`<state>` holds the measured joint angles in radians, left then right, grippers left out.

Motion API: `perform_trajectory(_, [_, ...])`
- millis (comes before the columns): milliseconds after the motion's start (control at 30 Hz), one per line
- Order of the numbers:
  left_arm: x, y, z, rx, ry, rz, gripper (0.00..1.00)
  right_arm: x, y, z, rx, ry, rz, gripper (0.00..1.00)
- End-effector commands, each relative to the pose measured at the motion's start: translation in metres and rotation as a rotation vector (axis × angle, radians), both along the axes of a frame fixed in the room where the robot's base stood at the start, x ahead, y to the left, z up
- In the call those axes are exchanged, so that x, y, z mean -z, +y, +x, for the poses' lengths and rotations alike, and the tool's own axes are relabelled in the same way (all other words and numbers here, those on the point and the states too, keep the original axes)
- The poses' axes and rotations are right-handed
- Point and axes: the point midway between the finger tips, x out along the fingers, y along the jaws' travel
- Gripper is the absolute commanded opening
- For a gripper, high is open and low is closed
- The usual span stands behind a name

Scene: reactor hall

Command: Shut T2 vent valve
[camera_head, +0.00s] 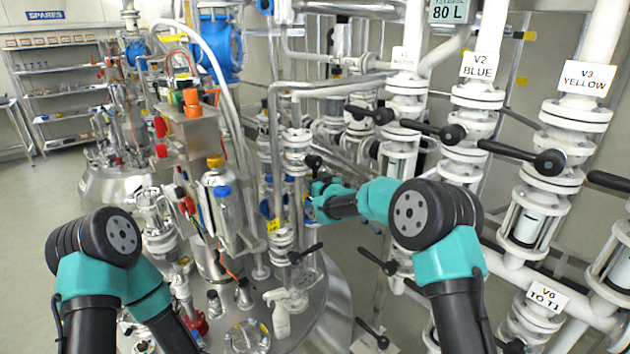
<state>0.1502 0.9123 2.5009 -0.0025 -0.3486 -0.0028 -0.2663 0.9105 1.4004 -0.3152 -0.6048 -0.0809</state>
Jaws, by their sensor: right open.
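My right gripper (313,201) is open, small and far off in the middle of the view, beside the steel vertical pipes above a tank. A black valve handle (314,162) is just above it. Another black lever (305,254) sticks out below it on the same pipework, near a small yellow tag (274,226). I cannot read any T2 label, so I cannot tell which of these is the vent valve. Whether the gripper touches anything is unclear. My left arm shows at the lower left, but its gripper is out of view.
White valves with black levers, marked V2 BLUE (479,66), V3 YELLOW (588,77) and V6 TO T1 (546,297), stand at right.

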Motion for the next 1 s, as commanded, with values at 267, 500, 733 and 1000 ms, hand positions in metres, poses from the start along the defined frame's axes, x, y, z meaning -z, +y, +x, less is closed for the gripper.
perform_trajectory(267, [0.0000,0.0000,0.0000,0.000,0.000,0.000,0.43,-0.0002,-0.0003,-0.0002,0.000,0.000,0.000,0.30])
perform_trajectory(500, [0.0000,0.0000,0.0000,0.000,0.000,0.000,0.43,-0.0001,-0.0003,-0.0002,0.000,0.000,0.000,0.07])
perform_trajectory(733, [0.0000,0.0000,0.0000,0.000,0.000,0.000,0.43,-0.0002,-0.0003,-0.0003,0.000,0.000,0.000,0.00])
perform_trajectory(1000, [0.0000,0.0000,0.0000,0.000,0.000,0.000,0.43,-0.0004,-0.0058,-0.0010,0.007,0.007,0.010,0.00])
